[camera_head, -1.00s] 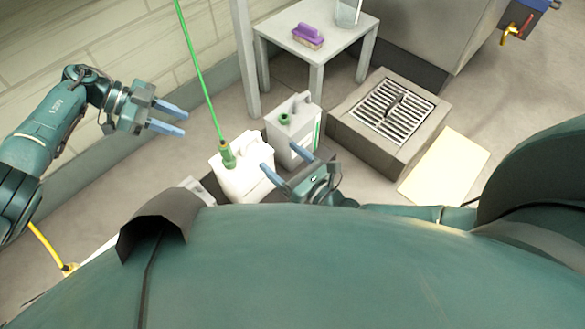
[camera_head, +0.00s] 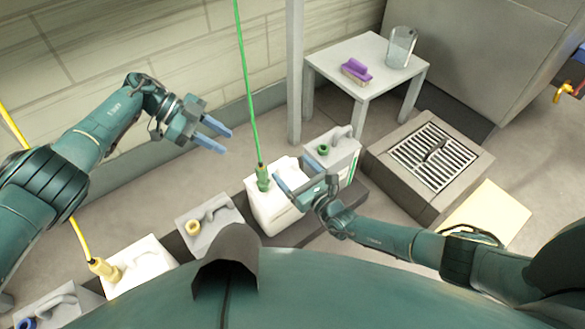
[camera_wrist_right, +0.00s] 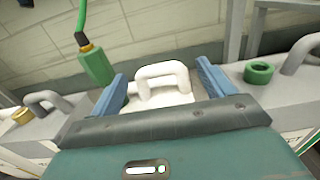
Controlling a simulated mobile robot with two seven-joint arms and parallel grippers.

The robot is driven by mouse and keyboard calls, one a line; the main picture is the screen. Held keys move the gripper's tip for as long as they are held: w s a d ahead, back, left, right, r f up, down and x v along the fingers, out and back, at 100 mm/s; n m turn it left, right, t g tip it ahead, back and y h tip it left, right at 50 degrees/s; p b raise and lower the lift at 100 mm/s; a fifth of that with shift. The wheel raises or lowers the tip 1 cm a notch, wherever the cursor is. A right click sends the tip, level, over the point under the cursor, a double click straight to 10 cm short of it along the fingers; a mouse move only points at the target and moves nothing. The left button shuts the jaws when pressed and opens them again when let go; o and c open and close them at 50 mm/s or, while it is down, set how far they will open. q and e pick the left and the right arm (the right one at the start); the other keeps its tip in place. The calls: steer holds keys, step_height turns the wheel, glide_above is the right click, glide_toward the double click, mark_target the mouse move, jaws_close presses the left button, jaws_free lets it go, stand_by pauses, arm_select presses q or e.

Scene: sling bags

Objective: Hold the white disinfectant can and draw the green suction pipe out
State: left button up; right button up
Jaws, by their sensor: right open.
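My right gripper is open, with one finger on either side of the handle; contact cannot be told. My left gripper (camera_head: 222,138) is open and empty, up and left of the can, apart from the pipe.
A grey can with a green cap (camera_head: 334,158) stands close on the right. A grey can with a yellow cap (camera_head: 207,222) and a white can with a yellow pipe (camera_head: 142,262) stand to the left. A small table (camera_head: 345,97) and a floor drain (camera_head: 434,160) lie further right.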

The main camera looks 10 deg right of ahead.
steer(key=shift+w+a, duration=0.25)
steer(key=shift+w, duration=0.25)
steer(key=shift+c, duration=0.3)
